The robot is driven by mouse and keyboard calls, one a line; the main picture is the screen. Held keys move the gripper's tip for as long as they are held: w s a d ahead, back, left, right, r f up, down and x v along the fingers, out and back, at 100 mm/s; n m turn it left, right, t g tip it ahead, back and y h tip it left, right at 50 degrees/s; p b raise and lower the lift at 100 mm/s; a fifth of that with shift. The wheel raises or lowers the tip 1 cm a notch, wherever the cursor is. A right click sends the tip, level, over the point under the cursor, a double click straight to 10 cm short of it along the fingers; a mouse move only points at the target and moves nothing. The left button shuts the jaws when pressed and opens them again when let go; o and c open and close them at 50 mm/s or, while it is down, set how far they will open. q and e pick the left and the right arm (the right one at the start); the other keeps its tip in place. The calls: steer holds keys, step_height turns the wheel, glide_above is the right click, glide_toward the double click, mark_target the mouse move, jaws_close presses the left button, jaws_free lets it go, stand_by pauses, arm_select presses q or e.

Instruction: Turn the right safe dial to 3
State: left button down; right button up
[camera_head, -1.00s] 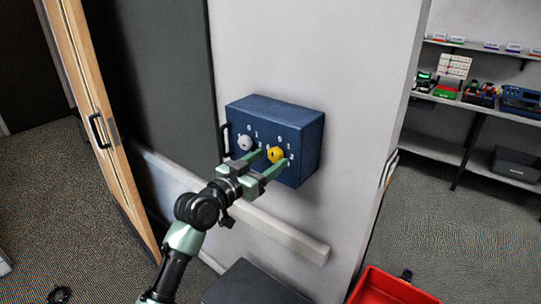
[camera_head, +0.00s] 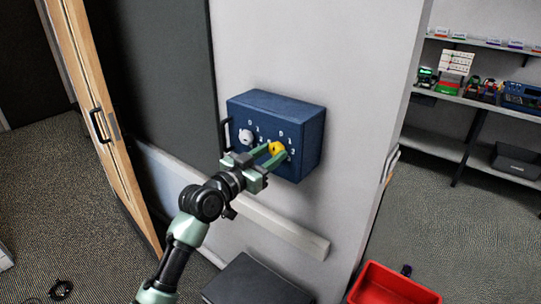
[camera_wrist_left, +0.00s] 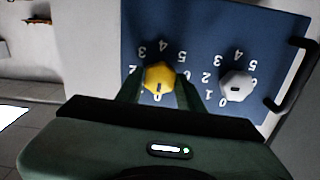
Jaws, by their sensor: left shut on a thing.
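The blue safe box (camera_head: 312,142) is fixed to the pale wall. On its front are a grey dial (camera_head: 246,136) on the left and a yellow dial (camera_head: 277,148) on the right, each ringed by white digits. My left gripper (camera_head: 272,155) is shut on the yellow dial, one finger on each side. In the left wrist view, which is upside down, the yellow dial (camera_wrist_left: 159,75) has its dark mark at the bottom, beside the 0. The grey dial (camera_wrist_left: 236,84) there is free of the fingers. My right gripper is not in view.
A dark handle (camera_head: 225,136) sticks out at the safe's left side. A pale rail (camera_head: 270,224) runs along the wall below. A dark box (camera_head: 257,282) and a red bin (camera_head: 392,286) stand lower down. Shelves (camera_head: 470,95) are at the right.

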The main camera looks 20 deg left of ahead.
arm_select(q)
steer(key=shift+f+m+b, duration=0.1)
steer(key=shift+m+b, duration=0.45)
steer(key=shift+m, duration=0.55)
steer(key=m, duration=0.2)
steer(key=shift+m+b, duration=0.3)
steer(key=m, duration=0.2)
steer(key=shift+m, duration=0.4)
steer(key=m, duration=0.2)
steer(key=shift+m, duration=0.3)
steer(key=m+p, duration=0.1)
steer(key=m, duration=0.2)
steer(key=shift+m, duration=0.3)
steer(key=m+p, duration=0.1)
steer(key=m, duration=0.3)
steer(key=shift+m+p, duration=0.3)
steer(key=shift+p, duration=0.05)
steer(key=m+p, duration=0.1)
steer(key=m, duration=0.4)
steer(key=shift+p, duration=0.4)
steer(key=shift+m+p, duration=0.4)
steer(key=shift+m, duration=0.8)
